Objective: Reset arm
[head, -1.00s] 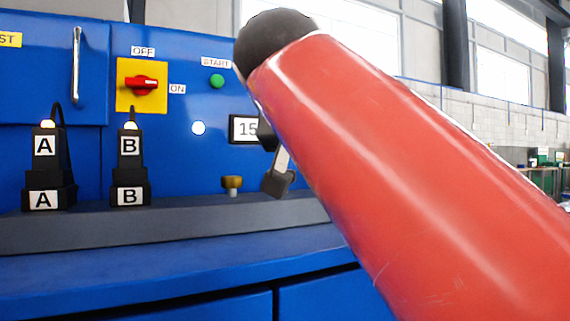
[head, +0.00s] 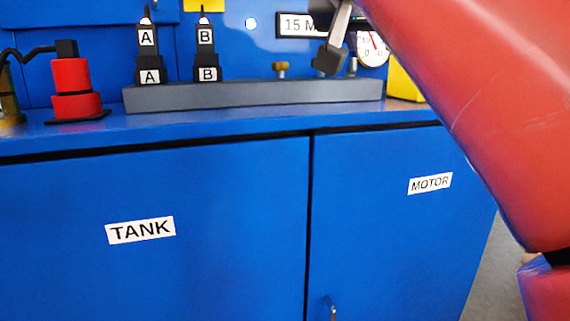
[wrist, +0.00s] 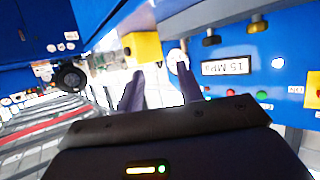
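My red arm crosses the right side of the head view. Part of my gripper (head: 332,48) shows there as a grey finger in front of the blue machine (head: 180,200), near the "15 M" display (head: 297,25). In the wrist view, my gripper (wrist: 160,84) has its two fingers spread apart with nothing between them. The display (wrist: 226,65) appears upside down beyond and to the right of the fingers. The rest of the gripper in the head view is hidden by the arm or cut off by the frame.
Black fittings labelled A (head: 149,55) and B (head: 206,52) stand on a grey bar (head: 250,95). A red cylinder (head: 76,90) with a black hose is at left. A gauge (head: 373,47) and yellow block (head: 405,80) are at right. The wrist view shows shelving (wrist: 55,130).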

